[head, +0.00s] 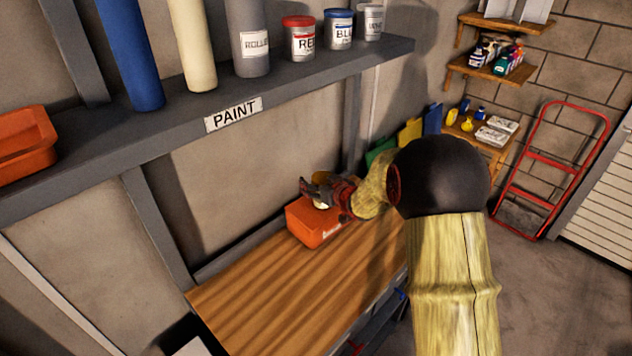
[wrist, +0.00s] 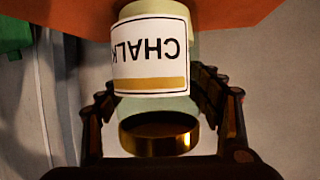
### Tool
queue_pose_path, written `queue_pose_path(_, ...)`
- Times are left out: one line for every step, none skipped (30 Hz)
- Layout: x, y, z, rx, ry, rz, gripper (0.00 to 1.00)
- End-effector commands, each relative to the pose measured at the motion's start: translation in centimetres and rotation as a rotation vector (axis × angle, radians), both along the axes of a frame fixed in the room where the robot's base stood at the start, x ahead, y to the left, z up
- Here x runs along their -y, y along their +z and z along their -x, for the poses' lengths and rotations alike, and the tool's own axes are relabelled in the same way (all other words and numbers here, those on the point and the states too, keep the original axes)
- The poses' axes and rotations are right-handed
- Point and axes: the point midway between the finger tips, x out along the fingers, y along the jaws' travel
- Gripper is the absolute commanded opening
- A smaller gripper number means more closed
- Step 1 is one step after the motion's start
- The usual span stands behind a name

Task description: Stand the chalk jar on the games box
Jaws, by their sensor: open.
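The chalk jar (wrist: 150,60) is pale glass with a white CHALK label and a gold lid; its lettering is upside down in the wrist view. The jar's far end meets the orange box (wrist: 225,12), so it appears to stand on it. In the head view, the orange box (head: 312,227), which I take as the games box, sits on the wooden bench, and the jar is mostly hidden by my gripper (head: 325,190). In the wrist view my gripper (wrist: 155,85) is open, with one finger on each side of the jar; finger contact is unclear.
A grey shelf (head: 205,122) marked PAINT runs above the bench, holding paint tins (head: 300,38), rolls and an orange tray (head: 25,145). The wooden bench (head: 300,290) is clear in front of the box. Coloured panels (head: 410,133) stand behind my arm.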

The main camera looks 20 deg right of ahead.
Motion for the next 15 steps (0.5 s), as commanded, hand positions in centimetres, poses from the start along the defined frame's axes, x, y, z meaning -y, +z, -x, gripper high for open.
queue_pose_path(0.0, 0.0, 0.0, 0.000, 0.000, 0.000, 0.66)
queue_pose_path(0.0, 0.0, 0.0, 0.000, 0.000, 0.000, 0.66)
queue_pose_path(0.0, 0.0, 0.0, 0.000, 0.000, 0.000, 0.66)
queue_pose_path(0.0, 0.0, 0.0, 0.000, 0.000, 0.000, 0.66)
queue_pose_path(0.0, 0.0, 0.0, 0.000, 0.000, 0.000, 0.66)
queue_pose_path(0.0, 0.0, 0.0, 0.000, 0.000, 0.000, 0.66)
queue_pose_path(0.0, 0.0, 0.0, 0.000, 0.000, 0.000, 0.66)
queue_pose_path(0.0, 0.1, 0.0, 0.000, 0.000, 0.000, 0.66)
queue_pose_path(0.0, 0.3, 0.0, 0.000, 0.000, 0.000, 0.66)
queue_pose_path(0.0, 0.5, 0.0, 0.000, 0.000, 0.000, 0.66)
queue_pose_path(0.0, 0.5, 0.2, 0.000, -0.001, 0.000, 0.66)
queue_pose_path(0.1, 0.7, 0.6, 0.000, -0.001, -0.001, 0.66)
queue_pose_path(0.1, 0.9, 1.0, 0.001, -0.001, 0.000, 0.66)
queue_pose_path(0.2, 1.2, 1.4, 0.001, -0.001, 0.000, 0.66)
queue_pose_path(0.2, 1.4, 2.1, 0.000, -0.001, 0.000, 0.66)
